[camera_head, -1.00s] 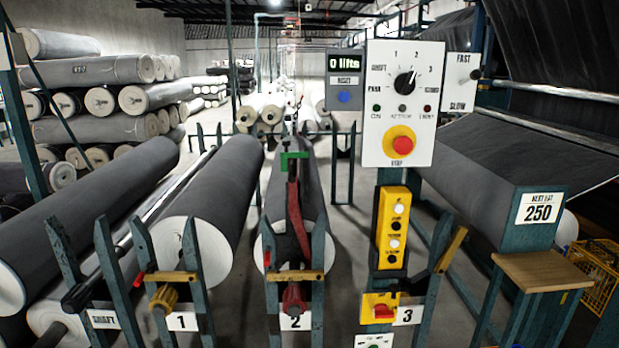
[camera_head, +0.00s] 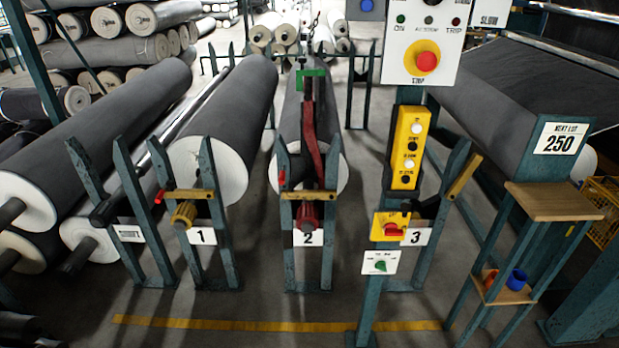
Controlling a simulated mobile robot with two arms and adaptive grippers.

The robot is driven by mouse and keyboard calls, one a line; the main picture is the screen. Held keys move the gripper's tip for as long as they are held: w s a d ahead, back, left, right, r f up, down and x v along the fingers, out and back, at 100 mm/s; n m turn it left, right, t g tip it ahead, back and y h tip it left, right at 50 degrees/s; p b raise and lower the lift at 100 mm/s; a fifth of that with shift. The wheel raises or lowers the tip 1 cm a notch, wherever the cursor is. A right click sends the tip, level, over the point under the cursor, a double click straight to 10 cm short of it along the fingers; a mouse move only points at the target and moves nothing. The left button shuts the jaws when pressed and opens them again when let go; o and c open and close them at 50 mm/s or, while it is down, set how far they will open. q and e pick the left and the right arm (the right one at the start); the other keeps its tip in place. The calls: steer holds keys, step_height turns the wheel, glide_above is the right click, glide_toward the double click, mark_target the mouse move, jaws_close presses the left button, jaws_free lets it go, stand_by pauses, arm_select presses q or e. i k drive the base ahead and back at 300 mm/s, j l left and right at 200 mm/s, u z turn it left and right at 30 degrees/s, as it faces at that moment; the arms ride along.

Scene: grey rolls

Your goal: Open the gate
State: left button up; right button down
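Nothing in view is labelled as a gate; yellow bars sit on the numbered roll stands. At stand 1 a yellow bar (camera_head: 188,194) lies level across the uprights, before a grey roll (camera_head: 230,130). At stand 2 another yellow bar (camera_head: 308,195) lies level above a red knob (camera_head: 307,216), before a second grey roll (camera_head: 330,172). At stand 3 a yellow bar (camera_head: 464,176) is tilted, its right end up. Red handles show at stand 1 (camera_head: 160,196) and stand 2 (camera_head: 282,178). Neither of my grippers is in view.
A post carries a control panel (camera_head: 405,50) with a red stop button, a yellow button box (camera_head: 410,148) and a yellow-red switch (camera_head: 390,226). A wooden-topped stand (camera_head: 553,202) is at right, with cups below. Floor is clear around the yellow line (camera_head: 240,325).

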mark_target(291, 195)
steer(key=i+j+z, duration=0.1)
steer(key=z, duration=0.3)
steer(key=i+j+z, duration=0.15)
steer(key=z, duration=0.2)
steer(key=i+j+z, duration=0.1)
steer(key=z, duration=0.3)
